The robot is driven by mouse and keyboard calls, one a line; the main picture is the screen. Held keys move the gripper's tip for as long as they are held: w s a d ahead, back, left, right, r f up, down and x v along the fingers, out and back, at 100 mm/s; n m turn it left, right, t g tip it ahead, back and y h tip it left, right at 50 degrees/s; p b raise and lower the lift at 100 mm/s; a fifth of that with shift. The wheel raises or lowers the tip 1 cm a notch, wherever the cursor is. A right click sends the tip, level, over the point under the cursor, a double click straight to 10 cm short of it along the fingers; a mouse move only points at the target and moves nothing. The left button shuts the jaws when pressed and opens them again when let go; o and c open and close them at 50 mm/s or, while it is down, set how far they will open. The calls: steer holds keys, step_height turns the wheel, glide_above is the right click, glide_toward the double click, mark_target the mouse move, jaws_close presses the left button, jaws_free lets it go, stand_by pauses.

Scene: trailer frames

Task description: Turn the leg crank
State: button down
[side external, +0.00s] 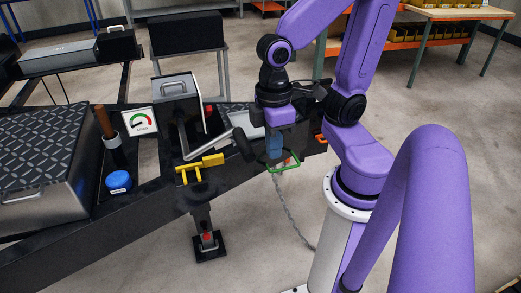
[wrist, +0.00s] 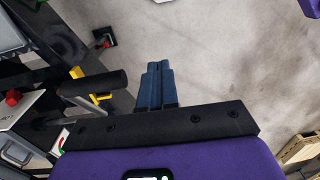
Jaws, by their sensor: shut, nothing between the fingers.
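The crank is a grey metal arm (side external: 213,148) with a thick dark handle (side external: 243,145), mounted beside a silver box on the trailer frame. In the wrist view its dark handle (wrist: 95,83) lies left of my fingers, with a gap between them. The leg (side external: 203,220) hangs below the frame and ends in a dark foot plate (side external: 212,252) on the floor; the foot plate also shows in the wrist view (wrist: 104,37). My gripper (side external: 274,152) points down just right of the handle. Its blue fingers (wrist: 158,68) are shut and empty.
A yellow T-shaped part (side external: 200,168) sits below the crank. A green loop (side external: 278,167) and a hanging chain (side external: 285,205) are near my fingers. A gauge plate (side external: 140,122) and blue cap (side external: 118,181) stand left. The floor below my gripper is open.

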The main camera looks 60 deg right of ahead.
steer(key=w+d+m+y, duration=0.1)
steer(key=w+d+m, duration=0.1)
steer(key=m, duration=0.3)
steer(key=w+d+m+y, duration=0.1)
steer(key=w+d+m, duration=0.2)
steer(key=w+m, duration=0.2)
steer(key=w+d+m+y, duration=0.1)
steer(key=w+d+m, duration=0.2)
steer(key=w+m, duration=0.1)
steer(key=shift+d+f+m+g, duration=0.2)
steer(key=shift+f+m+g, duration=0.2)
steer(key=shift+m, duration=0.2)
steer(key=s+d+f+m+y, duration=0.1)
steer(key=d+f+m+y, duration=0.25)
steer(key=d+m, duration=0.2)
steer(key=d+f+m+y, duration=0.2)
steer(key=d+f+m, duration=0.2)
steer(key=d, duration=0.2)
steer(key=s+d+f+m+t+y, duration=0.1)
steer(key=s+f+m+t+y, duration=0.45)
steer(key=s, duration=0.25)
steer(key=s+a+f+m+t, duration=0.2)
steer(key=s+a+m+t, duration=0.15)
steer(key=m+t, duration=0.45)
steer(key=w+a+r+n+t, duration=0.2)
steer(key=w+a+r, duration=0.3)
steer(key=w+a, duration=0.3)
steer(key=shift+w+a+r, duration=0.15)
steer(key=shift+w+a, duration=0.25)
steer(key=shift+a, duration=0.05)
